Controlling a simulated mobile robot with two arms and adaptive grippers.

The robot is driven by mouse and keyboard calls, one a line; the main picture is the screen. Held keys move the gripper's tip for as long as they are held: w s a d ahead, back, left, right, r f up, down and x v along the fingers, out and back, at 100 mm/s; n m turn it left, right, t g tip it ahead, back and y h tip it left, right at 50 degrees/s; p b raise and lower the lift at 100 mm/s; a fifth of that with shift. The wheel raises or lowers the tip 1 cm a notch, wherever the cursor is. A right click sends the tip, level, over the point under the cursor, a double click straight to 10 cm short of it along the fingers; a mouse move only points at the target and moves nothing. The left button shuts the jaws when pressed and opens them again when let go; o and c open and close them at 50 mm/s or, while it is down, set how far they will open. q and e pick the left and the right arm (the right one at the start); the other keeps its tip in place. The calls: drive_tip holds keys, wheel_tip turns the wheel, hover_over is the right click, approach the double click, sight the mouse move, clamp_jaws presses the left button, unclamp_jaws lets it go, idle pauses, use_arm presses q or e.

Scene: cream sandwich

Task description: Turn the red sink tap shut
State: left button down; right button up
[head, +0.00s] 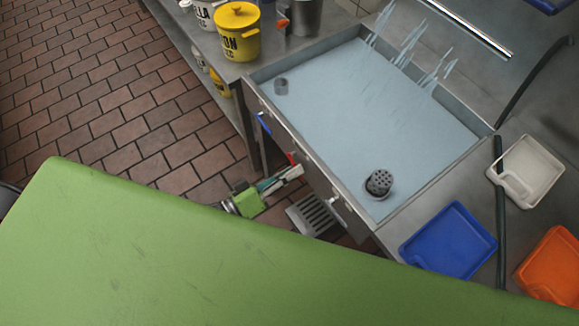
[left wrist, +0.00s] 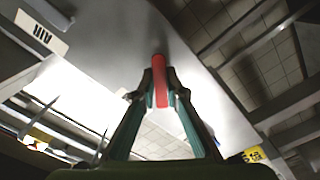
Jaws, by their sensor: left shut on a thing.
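The red tap (head: 292,158) is on the front face of the sink unit, below the rim. In the left wrist view its red handle (left wrist: 159,78) stands upright between the fingers. My left gripper (head: 297,171) reaches in low in front of the unit; in the left wrist view the gripper (left wrist: 161,86) is shut on the red handle. A blue tap (head: 264,122) sits further left on the same front. The sink (head: 483,125) holds pale blue water (head: 350,110), with streaks of water at its back edge. My right gripper is not in view.
A yellow pot (head: 238,32) and white tubs stand on the counter left of the sink. Blue (head: 449,240), orange (head: 552,265) and white (head: 526,170) trays lie at right. A floor grate (head: 314,216) is below the gripper. The tiled floor (head: 100,90) at left is clear.

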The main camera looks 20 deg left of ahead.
use_arm(q)
drive_tip(key=n, duration=0.1)
drive_tip(key=r+n, duration=0.1)
drive_tip(key=n, duration=0.1)
drive_tip(key=n+p, duration=0.1)
drive_tip(key=shift+s+d+r+n, duration=0.25)
drive_tip(key=shift+n, duration=0.05)
drive_tip(key=shift+d+r+n, duration=0.1)
drive_tip(key=shift+r+n, duration=0.2)
drive_tip(key=shift+n, duration=0.55)
drive_tip(key=shift+r+n, duration=0.25)
drive_tip(key=shift+n, duration=0.6)
drive_tip(key=c, duration=2)
unclamp_jaws()
drive_tip(key=shift+c, duration=0.2)
drive_tip(key=v, duration=1.2)
